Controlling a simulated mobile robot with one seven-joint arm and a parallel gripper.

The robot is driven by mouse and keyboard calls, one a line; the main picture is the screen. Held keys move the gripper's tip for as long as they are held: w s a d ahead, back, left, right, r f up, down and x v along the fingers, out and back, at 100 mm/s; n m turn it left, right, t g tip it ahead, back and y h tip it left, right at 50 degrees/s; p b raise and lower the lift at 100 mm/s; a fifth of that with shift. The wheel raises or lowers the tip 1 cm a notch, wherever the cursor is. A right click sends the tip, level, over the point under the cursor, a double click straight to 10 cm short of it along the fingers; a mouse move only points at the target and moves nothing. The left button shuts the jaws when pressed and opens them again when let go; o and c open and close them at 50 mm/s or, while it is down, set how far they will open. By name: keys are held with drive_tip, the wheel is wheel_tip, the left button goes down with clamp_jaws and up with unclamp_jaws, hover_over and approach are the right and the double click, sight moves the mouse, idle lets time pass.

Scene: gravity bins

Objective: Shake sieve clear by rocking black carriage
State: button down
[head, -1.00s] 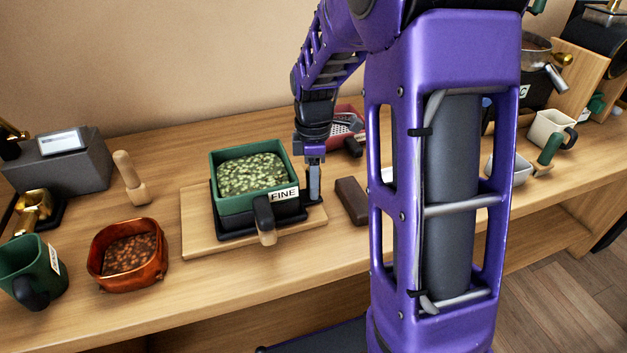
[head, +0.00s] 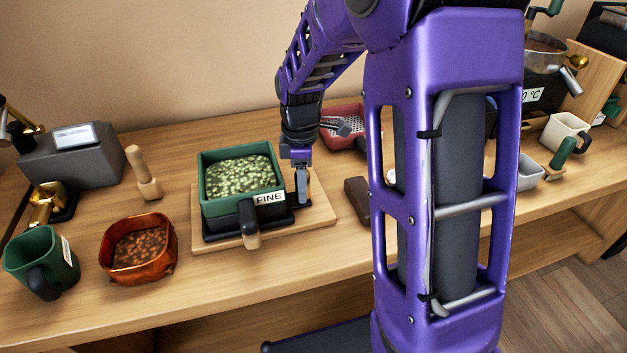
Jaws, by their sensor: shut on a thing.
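The green sieve (head: 212,205), labelled FINE, is filled with pale green beans (head: 240,176). It sits in the black carriage (head: 222,229) on a wooden board (head: 318,212). The sieve's black and wood handle (head: 249,222) points toward the front edge. My gripper (head: 303,198) points down at the carriage's right end and is shut there, on what looks like the carriage's upright grip. The fingers hide most of the part between them.
A copper bowl (head: 172,240) of brown beans and a green mug (head: 40,262) stand left. A wooden tamper (head: 146,175) and grey scale (head: 72,158) are behind. A red grater-like box (head: 343,115) and dark brown block (head: 357,195) lie right.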

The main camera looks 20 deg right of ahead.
drive_tip(key=shift+a, duration=0.25)
drive_tip(key=c, duration=0.6)
unclamp_jaws()
drive_tip(key=shift+a, duration=0.15)
drive_tip(key=shift+o, duration=0.7)
wheel_tip(320, 180, up, 18)
drive_tip(key=p, duration=0.3)
drive_tip(key=shift+f, duration=0.25)
